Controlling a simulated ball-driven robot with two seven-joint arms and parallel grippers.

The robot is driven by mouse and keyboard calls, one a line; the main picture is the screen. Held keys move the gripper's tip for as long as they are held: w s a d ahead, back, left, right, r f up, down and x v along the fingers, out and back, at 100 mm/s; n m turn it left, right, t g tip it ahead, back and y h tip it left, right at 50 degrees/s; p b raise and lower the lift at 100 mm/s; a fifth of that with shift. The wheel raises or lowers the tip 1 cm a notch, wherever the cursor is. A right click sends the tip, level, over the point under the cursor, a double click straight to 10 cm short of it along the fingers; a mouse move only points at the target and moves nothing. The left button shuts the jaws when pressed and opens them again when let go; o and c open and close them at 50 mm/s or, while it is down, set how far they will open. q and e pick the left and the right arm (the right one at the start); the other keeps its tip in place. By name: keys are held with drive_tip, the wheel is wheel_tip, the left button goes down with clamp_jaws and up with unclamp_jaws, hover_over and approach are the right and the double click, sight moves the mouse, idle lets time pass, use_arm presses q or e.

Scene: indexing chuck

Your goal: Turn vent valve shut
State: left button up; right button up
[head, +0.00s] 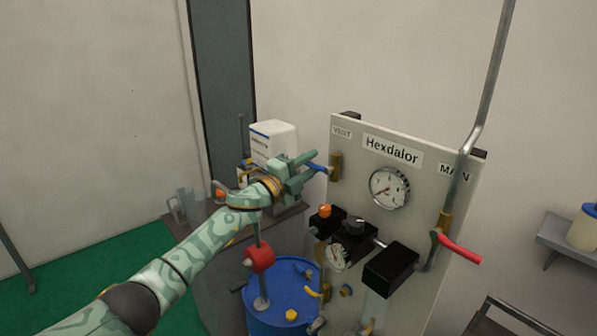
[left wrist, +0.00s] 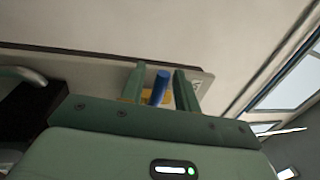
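The vent valve has a brass body (head: 335,166) under the VENT label, near the panel's upper left edge. Its blue lever (head: 319,168) sticks out to the left of the body. My left gripper (head: 307,168) is at this lever, with its fingers pointing at the panel. In the left wrist view, the blue lever (left wrist: 160,87) stands between the two green fingers (left wrist: 160,84). A gap shows on each side of it, so the gripper is open around the lever. My right gripper is in neither view.
The Hexdalor panel (head: 400,215) carries a gauge (head: 389,188), black blocks and a red main lever (head: 460,248). A blue drum (head: 285,300) stands below my left arm. A white container (head: 273,142) is behind the gripper.

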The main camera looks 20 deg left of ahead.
use_arm(q)
drive_tip(key=b+v, duration=0.2)
drive_tip(key=v, duration=1.4)
drive_tip(key=shift+a+f, duration=0.1)
